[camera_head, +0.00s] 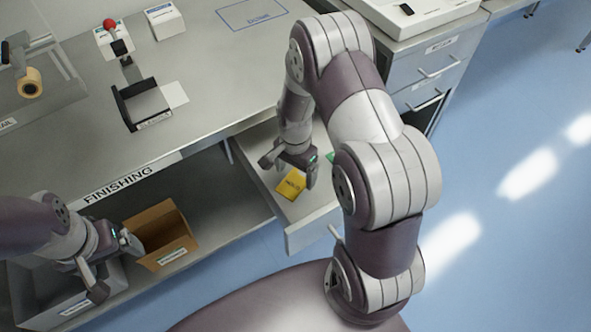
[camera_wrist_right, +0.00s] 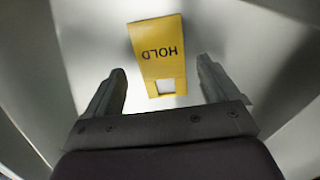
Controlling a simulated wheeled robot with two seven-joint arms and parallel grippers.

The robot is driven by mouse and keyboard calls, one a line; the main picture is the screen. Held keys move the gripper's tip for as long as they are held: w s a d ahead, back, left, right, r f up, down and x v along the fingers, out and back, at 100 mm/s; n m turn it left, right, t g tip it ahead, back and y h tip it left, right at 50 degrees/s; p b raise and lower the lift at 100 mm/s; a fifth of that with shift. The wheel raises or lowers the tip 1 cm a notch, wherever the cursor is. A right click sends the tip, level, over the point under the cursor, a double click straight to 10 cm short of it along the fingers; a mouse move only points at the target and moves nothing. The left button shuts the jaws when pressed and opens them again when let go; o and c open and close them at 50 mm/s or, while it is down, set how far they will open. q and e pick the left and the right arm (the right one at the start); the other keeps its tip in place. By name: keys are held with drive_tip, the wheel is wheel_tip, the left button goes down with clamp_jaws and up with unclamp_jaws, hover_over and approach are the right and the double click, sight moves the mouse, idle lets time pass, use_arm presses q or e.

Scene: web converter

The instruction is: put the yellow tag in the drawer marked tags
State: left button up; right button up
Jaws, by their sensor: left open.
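The yellow tag (camera_head: 291,186), printed HOLD, lies on the floor of the open drawer (camera_head: 302,238). It also shows between and beyond my fingers in the right wrist view (camera_wrist_right: 158,45). No marking on this drawer's front can be read from here. My right gripper (camera_head: 289,174) is over the drawer, open and empty, its fingers on either side of the tag's line and not closed on it; it also shows in the right wrist view (camera_wrist_right: 160,66). My left gripper (camera_head: 114,268) is open and empty, beside the cardboard box at lower left.
The cardboard box (camera_head: 165,228) and a grey bin (camera_head: 95,295) stand under the bench marked FINISHING (camera_head: 215,85). A black stand (camera_head: 140,104) is on the bench. A green item (camera_head: 330,157) shows partly behind my right arm. A cabinet (camera_head: 425,75) with drawers stands at right.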

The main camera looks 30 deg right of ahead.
sight(295, 179)
wheel_tip(295, 179, up, 13)
drive_tip(key=p, duration=0.1)
drive_tip(key=s+a+r+n+t, duration=0.2)
drive_tip(key=s+a+n, duration=0.3)
drive_tip(key=s+n, duration=0.4)
drive_tip(key=r+n, duration=0.1)
drive_tip(key=n, duration=0.2)
drive_tip(key=shift+n, duration=0.4)
